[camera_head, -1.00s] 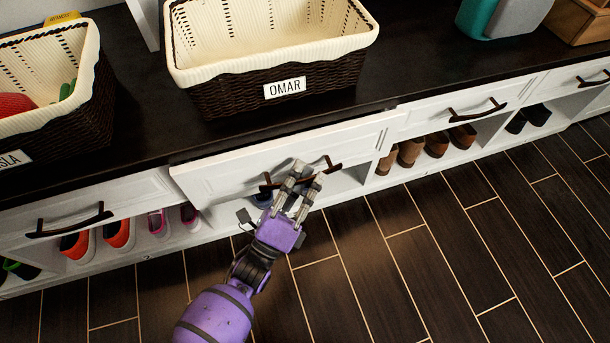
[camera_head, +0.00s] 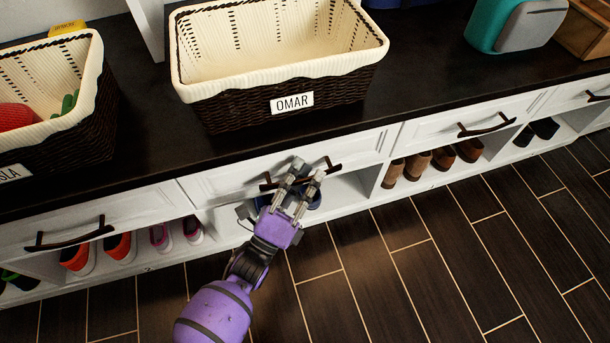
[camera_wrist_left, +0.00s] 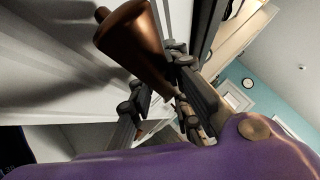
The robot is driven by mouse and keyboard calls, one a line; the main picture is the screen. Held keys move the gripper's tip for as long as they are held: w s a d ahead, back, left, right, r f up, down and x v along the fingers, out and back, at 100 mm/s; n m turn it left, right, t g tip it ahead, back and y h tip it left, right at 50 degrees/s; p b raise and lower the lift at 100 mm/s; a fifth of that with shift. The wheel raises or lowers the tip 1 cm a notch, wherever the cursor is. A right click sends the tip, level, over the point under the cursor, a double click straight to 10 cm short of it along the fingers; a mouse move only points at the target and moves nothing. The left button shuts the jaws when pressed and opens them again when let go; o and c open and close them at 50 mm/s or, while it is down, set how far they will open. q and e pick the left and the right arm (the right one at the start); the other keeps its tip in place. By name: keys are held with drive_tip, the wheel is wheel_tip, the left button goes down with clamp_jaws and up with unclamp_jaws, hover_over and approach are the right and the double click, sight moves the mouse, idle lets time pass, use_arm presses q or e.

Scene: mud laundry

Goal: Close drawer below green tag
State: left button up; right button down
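The white drawer (camera_head: 225,182) under the OMAR basket sits level, or nearly level, with its neighbours. Its dark curved handle (camera_head: 333,167) is partly covered by my left gripper. My left gripper (camera_head: 308,168) is at the drawer front, its two fingers apart and overlapping the handle. In the left wrist view the bronze handle (camera_wrist_left: 138,38) is close to the camera, beside the fingers; whether they touch it I cannot tell. No green tag shows. My right gripper is out of view.
The OMAR basket (camera_head: 230,112) stands on the dark countertop (camera_head: 150,150), with another basket (camera_head: 85,135) and a yellow tag (camera_head: 66,28) at left. Drawers with handles lie on both sides. Shoes (camera_head: 430,160) fill open cubbies below. The wooden floor (camera_head: 430,270) is clear.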

use_arm(q)
drive_tip(key=shift+s, duration=0.2)
drive_tip(key=v, duration=1.1)
drive_tip(key=shift+s+a+f, duration=0.2)
drive_tip(key=shift+s, duration=0.05)
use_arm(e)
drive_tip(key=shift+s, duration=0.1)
